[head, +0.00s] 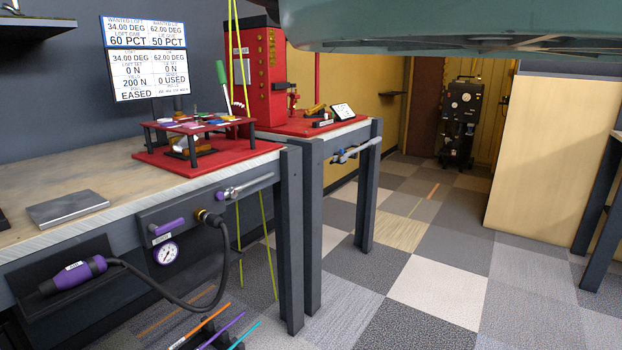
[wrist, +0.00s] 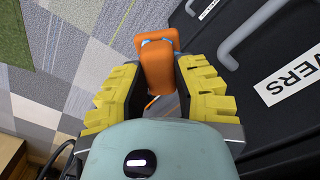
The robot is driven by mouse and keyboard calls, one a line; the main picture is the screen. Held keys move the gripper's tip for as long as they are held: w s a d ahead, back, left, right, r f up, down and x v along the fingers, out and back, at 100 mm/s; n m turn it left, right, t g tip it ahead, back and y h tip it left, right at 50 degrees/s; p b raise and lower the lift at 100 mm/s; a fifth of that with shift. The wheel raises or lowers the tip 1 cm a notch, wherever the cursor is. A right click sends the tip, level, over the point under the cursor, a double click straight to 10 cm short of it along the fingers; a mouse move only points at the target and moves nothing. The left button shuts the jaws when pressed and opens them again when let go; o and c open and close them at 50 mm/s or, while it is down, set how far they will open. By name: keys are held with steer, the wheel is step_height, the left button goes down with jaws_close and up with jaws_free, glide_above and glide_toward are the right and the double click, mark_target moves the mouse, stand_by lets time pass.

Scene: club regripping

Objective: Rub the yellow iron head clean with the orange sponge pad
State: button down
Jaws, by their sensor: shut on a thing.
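My gripper (wrist: 158,88) is shut on an orange block that looks like the orange sponge pad (wrist: 157,62). The pad sticks out beyond the yellow ribbed fingers in the wrist view, with open floor and a dark drawer front behind it. The gripper does not show in the head view. A small yellow piece (head: 315,109) lies on the red mat of the far bench, beside the red machine. It is too small to tell whether it is the yellow iron head. No iron head shows in the wrist view.
The near bench (head: 30,210) carries a red rack (head: 196,122) and a grey plate (head: 67,207). A purple-handled hose (head: 72,275) hangs along its front. A red machine (head: 256,75) stands behind. The carpeted floor (head: 435,290) is clear at centre right.

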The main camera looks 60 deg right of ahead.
steer(key=d+r+n+p, duration=0.1)
steer(key=r+n+p, duration=0.3)
steer(key=r+p, duration=2.8)
steer(key=d+r+n+p, duration=0.2)
steer(key=r+n+p, duration=0.2)
steer(key=r+p, duration=2.9)
step_height(320, 180, up, 26)
steer(key=shift+d+f+n, duration=0.15)
steer(key=shift+d+n, duration=0.1)
steer(key=shift+n, duration=0.15)
steer(key=shift+f, duration=0.1)
